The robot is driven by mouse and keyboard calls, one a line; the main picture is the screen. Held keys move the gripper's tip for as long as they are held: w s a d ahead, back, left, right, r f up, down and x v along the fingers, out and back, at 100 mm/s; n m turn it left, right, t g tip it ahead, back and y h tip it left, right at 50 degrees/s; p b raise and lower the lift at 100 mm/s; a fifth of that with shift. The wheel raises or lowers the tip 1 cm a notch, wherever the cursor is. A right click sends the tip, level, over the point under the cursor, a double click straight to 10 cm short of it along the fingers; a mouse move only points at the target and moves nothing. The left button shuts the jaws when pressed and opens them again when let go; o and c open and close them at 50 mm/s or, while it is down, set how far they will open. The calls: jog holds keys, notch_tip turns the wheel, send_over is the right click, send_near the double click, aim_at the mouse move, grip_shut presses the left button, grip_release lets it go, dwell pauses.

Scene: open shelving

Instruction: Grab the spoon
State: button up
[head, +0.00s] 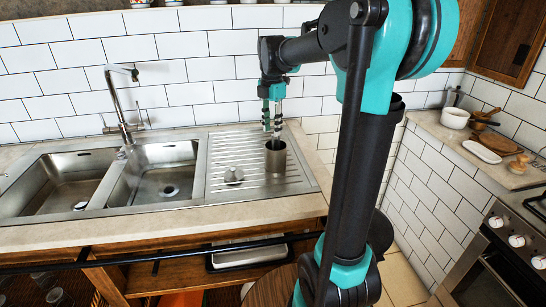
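A grey metal cup (276,160) stands upright on the ribbed drainboard, right of the two sink basins. A thin shiny piece (278,122), possibly the spoon's handle, shows above the cup's rim, close to my gripper's fingers. I cannot clearly make out a spoon's bowl; any part inside the cup is hidden. My gripper (271,118) points down just above the cup, its fingertips near the rim. The fingers are small and overlap the shiny piece, so I cannot tell whether they are open or shut on it.
A small grey object (233,175) lies on the drainboard left of the cup. The tall faucet (122,108) stands behind the basins. A tiled wall is close behind. On the right counter are a white pot (455,118), a white dish (482,149) and wooden items (520,163).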

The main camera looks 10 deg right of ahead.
aim_at(273, 139)
jog(key=shift+d+f, duration=0.15)
jog(key=shift+f, duration=2.4)
grip_shut()
